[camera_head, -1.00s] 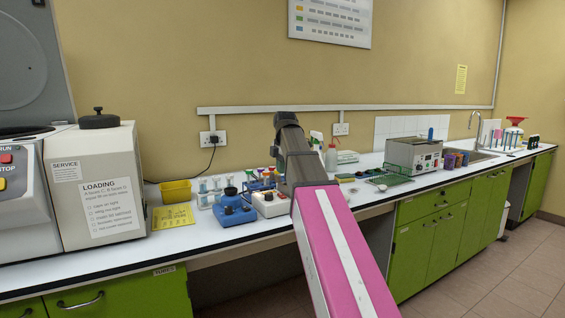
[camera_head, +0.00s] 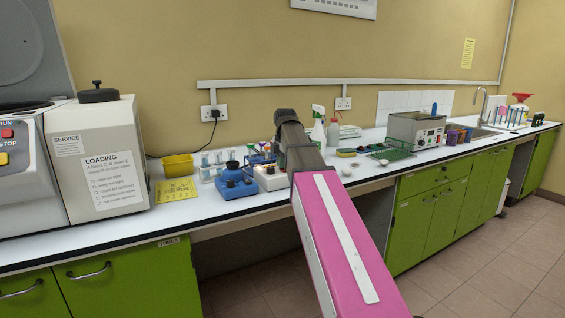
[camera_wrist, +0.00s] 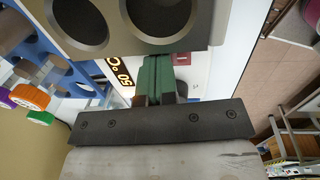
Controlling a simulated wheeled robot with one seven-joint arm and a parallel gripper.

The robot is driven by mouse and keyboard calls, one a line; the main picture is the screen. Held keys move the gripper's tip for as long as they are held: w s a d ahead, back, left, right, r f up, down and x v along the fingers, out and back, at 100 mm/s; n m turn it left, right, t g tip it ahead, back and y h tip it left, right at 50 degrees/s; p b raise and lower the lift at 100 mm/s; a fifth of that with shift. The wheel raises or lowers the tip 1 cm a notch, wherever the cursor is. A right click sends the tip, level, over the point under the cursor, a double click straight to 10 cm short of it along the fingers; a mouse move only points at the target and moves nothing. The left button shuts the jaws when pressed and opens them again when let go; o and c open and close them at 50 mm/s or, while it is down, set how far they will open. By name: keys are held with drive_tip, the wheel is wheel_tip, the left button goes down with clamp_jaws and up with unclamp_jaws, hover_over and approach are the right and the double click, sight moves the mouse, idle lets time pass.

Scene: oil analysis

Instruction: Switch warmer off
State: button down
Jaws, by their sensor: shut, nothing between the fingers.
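I cannot tell whether the fingertips touch the panel.
A blue rack with colour-capped tubes (camera_wrist: 29,96) is close on the left in the wrist view. In the head view, a blue knobbed device (camera_head: 235,184) and a white device (camera_head: 269,178) stand left of my arm. A spray bottle (camera_head: 318,128) stands behind it.

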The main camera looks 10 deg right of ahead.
drive_tip(key=shift+f, duration=0.25)
drive_tip(key=shift+s, duration=0.2)
drive_tip(key=shift+s+d+r, duration=0.1)
drive_tip(key=shift+s+d, duration=0.1)
drive_tip(key=shift+s, duration=0.4)
drive_tip(key=shift+w+r, duration=0.1)
drive_tip(key=shift+w, duration=0.05)
